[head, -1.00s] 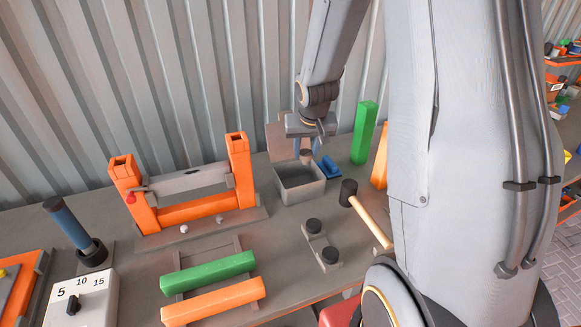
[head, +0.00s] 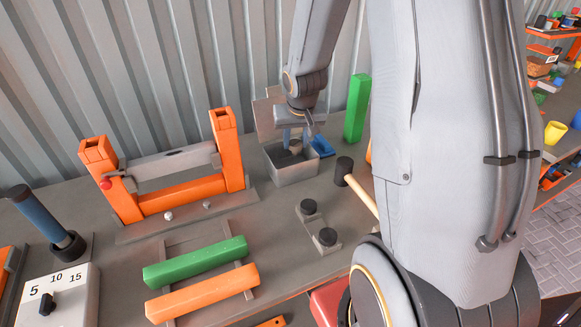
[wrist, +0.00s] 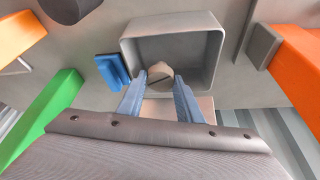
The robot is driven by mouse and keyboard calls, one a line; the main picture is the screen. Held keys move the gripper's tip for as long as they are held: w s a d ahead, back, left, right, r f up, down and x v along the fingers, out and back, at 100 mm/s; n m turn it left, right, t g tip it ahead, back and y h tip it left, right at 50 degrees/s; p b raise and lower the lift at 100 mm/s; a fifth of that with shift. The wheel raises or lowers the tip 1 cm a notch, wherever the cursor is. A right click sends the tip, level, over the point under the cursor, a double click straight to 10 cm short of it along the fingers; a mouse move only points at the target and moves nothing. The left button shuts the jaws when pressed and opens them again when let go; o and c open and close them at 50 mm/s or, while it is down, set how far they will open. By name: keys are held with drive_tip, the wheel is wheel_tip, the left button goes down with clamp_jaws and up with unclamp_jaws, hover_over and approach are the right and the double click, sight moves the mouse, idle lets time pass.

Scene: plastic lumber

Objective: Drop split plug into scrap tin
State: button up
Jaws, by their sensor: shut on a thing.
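The scrap tin (head: 292,173) is an open grey box on the bench near the back wall. It also shows in the wrist view (wrist: 214,62), where its opening faces me and its floor looks bare. My gripper (head: 297,146) points down over the tin. In the wrist view my gripper (wrist: 162,78) has its two blue fingers shut on the split plug (wrist: 160,71), a small tan round piece with a dark line across its face. The plug appears at the tin's near rim in that view, within or just above the opening; I cannot tell its exact height.
A small blue item (head: 320,146) stands close beside the tin. A green post (head: 356,108) stands behind, and a black-headed mallet (head: 343,171) lies to the right. An orange frame (head: 232,150) stands left. Green (head: 195,262) and orange (head: 203,292) bars lie in front.

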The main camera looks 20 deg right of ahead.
drive_tip(key=o, duration=1.1)
drive_tip(key=v, duration=0.7)
drive_tip(key=shift+s+r, duration=0.25)
drive_tip(key=shift+r, duration=0.15)
drive_tip(key=s+a+f+n+g+b, duration=0.1)
drive_tip(key=s+a+f, duration=0.1)
drive_tip(key=s+a, duration=0.3)
drive_tip(key=s+a+f+n+g+y, duration=0.1)
drive_tip(key=s+a, duration=0.4)
drive_tip(key=s, duration=0.5)
drive_tip(key=shift+s+a+f+n+g+b, duration=0.3)
drive_tip(key=shift+s+f+n+g+b, duration=0.1)
drive_tip(key=shift+f+n, duration=0.1)
